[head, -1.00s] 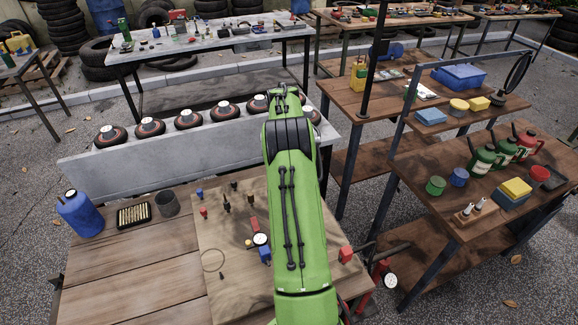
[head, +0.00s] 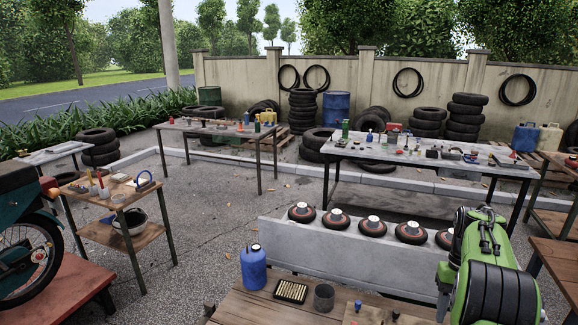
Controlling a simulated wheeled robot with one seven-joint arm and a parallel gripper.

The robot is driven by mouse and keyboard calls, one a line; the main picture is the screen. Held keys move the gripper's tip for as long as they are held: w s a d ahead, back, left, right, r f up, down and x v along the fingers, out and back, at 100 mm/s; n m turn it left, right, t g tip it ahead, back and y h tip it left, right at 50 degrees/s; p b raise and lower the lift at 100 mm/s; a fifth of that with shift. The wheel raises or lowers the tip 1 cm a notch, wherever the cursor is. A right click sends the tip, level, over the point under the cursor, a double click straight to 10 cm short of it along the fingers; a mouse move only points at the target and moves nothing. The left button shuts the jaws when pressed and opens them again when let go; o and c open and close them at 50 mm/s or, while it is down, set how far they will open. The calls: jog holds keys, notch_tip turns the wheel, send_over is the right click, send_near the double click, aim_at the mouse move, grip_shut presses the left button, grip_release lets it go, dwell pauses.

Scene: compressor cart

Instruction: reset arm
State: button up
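My green and black arm shows at the lower right of the head view, its links in front of the near wooden workbench (head: 255,305). My gripper is not in view, so its fingers and anything in them cannot be seen. On the bench stand a blue jug (head: 254,268), a black tray of brass-coloured pieces (head: 291,291) and a dark cup (head: 324,297). A grey ledge (head: 290,240) behind the bench carries several round black and red parts with pale tops (head: 373,226).
A long grey table (head: 430,155) with bottles and small tools stands behind. A small wooden table (head: 120,197) and a motorcycle (head: 25,235) on a red platform (head: 60,285) are at the left. The gravel between them (head: 205,240) is open. A wall with tyres closes the back.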

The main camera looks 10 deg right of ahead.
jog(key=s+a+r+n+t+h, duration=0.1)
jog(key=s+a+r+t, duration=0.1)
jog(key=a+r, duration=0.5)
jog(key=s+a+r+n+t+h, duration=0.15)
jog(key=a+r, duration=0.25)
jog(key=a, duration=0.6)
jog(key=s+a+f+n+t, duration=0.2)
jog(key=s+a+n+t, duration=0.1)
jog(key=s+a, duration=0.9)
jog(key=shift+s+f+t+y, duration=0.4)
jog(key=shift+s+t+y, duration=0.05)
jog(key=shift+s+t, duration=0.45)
